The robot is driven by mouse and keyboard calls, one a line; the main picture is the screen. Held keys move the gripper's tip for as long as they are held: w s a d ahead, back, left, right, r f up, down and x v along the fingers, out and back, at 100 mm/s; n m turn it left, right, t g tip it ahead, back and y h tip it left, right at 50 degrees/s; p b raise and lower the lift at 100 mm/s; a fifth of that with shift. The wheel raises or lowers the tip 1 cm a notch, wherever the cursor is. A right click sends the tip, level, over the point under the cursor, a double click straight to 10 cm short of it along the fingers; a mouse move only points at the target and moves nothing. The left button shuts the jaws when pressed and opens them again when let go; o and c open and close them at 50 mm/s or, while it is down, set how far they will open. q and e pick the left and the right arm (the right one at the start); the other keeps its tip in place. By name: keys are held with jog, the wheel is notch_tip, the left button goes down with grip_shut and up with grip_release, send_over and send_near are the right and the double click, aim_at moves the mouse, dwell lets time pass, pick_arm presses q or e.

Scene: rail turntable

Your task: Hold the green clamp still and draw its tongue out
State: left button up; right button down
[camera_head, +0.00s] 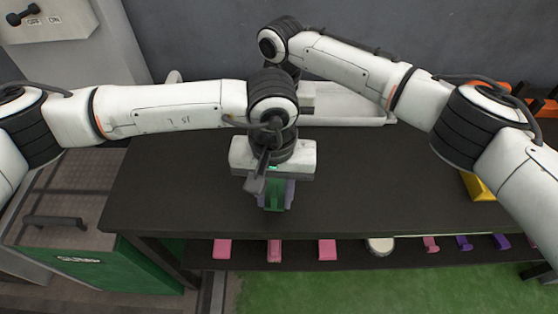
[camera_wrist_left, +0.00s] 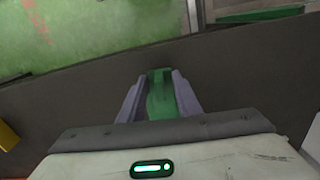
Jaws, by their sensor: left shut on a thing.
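The green clamp (camera_head: 275,197) is over the dark table near its front edge, between the fingers of my left gripper (camera_head: 276,195). The left wrist view also shows the green clamp (camera_wrist_left: 161,97) between the two grey-purple fingers of my left gripper (camera_wrist_left: 160,88), which are shut on it. The gripper body hides part of the clamp, and I cannot make out its tongue. My right arm reaches to the back of the table. Its wrist goes down behind my left wrist, and its fingers are hidden, so their state does not show.
A white tray (camera_head: 350,112) lies at the back of the dark table (camera_head: 370,180). A yellow block (camera_head: 476,186) is at the right. A lower shelf holds pink blocks (camera_head: 327,249), a pale round thing (camera_head: 380,245) and purple pieces (camera_head: 465,243). The table middle is clear.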

pick_arm(q)
jog(key=shift+s+a, duration=0.2)
jog(key=shift+s, duration=2.45)
pick_arm(e)
jog(key=shift+w+d, duration=0.1)
pick_arm(q)
jog(key=shift+s, duration=0.1)
jog(key=o, duration=1.9)
pick_arm(e)
jog(key=shift+f, duration=0.1)
pick_arm(q)
notch_tip(320, 180, up, 8)
